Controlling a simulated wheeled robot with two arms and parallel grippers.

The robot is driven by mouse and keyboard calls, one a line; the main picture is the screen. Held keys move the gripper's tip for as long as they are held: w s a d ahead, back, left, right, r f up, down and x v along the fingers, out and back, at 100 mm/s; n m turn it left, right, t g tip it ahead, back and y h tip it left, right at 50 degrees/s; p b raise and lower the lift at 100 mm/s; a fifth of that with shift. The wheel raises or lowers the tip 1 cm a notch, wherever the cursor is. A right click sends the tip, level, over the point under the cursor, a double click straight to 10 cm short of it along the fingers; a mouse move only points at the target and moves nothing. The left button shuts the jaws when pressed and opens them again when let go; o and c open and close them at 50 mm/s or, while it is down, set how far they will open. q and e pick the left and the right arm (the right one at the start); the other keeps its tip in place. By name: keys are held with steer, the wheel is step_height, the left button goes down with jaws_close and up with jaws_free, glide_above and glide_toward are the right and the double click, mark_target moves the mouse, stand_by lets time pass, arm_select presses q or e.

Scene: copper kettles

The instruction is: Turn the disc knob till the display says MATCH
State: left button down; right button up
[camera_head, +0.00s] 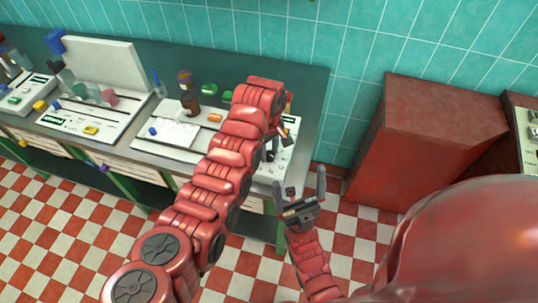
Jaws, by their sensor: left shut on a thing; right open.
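My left gripper (271,148) reaches down over the right end of the bench, at a white panel (286,161). It is shut on what seems to be the disc knob, which the gripper and arm mostly hide. Small dark controls show on the panel beside the fingers. I cannot make out a display or its text here. My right gripper (302,192) is open and empty, its fingers apart, in front of the bench's right end and over the floor.
A white device (178,130) with a brown bottle (188,92) stands left of my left arm. Other white instruments and vials fill the bench's left part. Green and orange pieces lie behind my arm. A red cabinet (398,140) stands to the right, with a floor gap between.

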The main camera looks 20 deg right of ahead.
arm_select(q)
steer(key=shift+m+b, duration=0.35)
steer(key=shift+m, duration=0.05)
steer(key=shift+c, duration=2)
jaws_free()
steer(key=shift+d+r+b, duration=0.1)
steer(key=shift+r+b, duration=0.25)
steer(key=shift+r, duration=0.2)
step_height(320, 180, up, 8)
step_height(320, 180, up, 7)
steer(key=b, duration=0.2)
glide_above(268, 153)
steer(key=shift+s+d+r, duration=0.15)
steer(key=shift+s+r, duration=0.05)
steer(key=shift+r, duration=0.5)
